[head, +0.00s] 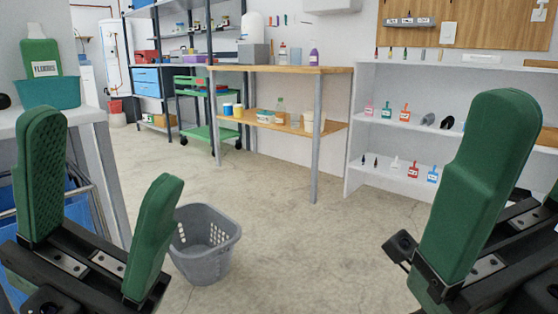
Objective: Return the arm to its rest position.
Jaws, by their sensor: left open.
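My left gripper (104,152) is in the lower left. Its two green padded fingers stand wide apart, with nothing between them. My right gripper (488,165) is at the lower right. One large green finger shows in full, and only a sliver of green shows at the right picture edge, so its opening cannot be judged. No object is seen held in either gripper.
A grey basket (205,262) stands on the floor just beyond my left gripper. A white table (85,116) with a teal basin (50,93) is at the left. A wooden workbench (335,70) and white shelves (450,68) stand behind. The middle floor is clear.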

